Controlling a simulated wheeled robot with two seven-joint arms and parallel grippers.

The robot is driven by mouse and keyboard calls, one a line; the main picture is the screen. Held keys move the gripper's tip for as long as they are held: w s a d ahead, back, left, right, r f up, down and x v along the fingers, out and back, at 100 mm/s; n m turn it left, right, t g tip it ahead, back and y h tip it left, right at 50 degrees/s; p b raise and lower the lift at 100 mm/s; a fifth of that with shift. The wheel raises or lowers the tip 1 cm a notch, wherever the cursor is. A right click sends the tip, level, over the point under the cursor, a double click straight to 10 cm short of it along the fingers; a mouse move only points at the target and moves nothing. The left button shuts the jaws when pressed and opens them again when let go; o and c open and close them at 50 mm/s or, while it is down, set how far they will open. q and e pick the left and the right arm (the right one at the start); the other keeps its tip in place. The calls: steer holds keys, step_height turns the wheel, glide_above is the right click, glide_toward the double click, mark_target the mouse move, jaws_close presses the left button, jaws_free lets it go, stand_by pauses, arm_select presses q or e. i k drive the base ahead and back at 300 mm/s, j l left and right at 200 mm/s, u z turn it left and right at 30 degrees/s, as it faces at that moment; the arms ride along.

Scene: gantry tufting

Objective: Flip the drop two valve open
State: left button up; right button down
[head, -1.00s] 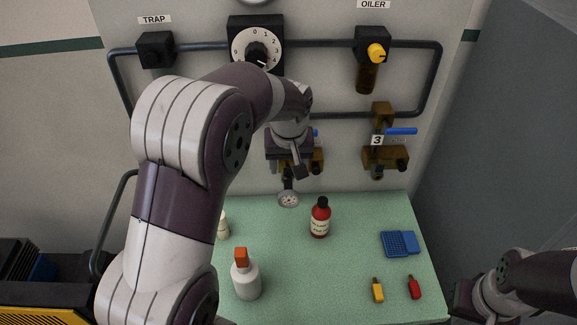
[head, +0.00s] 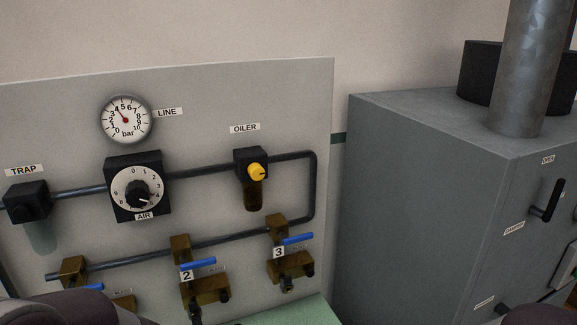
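The drop two valve is a brass fitting (head: 207,291) low on the grey panel, with a white tag "2" (head: 187,276). Its blue lever (head: 198,264) points right, crosswise to the vertical drop and roughly along the sloping pipe. The whole lever shows, and nothing touches it. Neither gripper is in view. Only rounded purple parts of my own arms show at the bottom left and bottom right edges.
Drop three (head: 291,263) has a similar blue lever (head: 298,239) pointing right. Another drop valve (head: 73,270) at lower left is partly hidden by my arm. The LINE gauge (head: 126,119) hangs above the AIR dial (head: 138,190). A grey cabinet (head: 420,200) stands right.

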mark_target(185, 266)
steer(key=k, duration=0.65)
steer(key=u, duration=2.2)
steer(key=k+l+u, duration=0.3)
steer(key=k+l, duration=0.7)
steer(key=i+l, duration=0.15)
steer(key=l, duration=0.15)
steer(key=i+l, duration=0.2)
steer(key=l, duration=0.1)
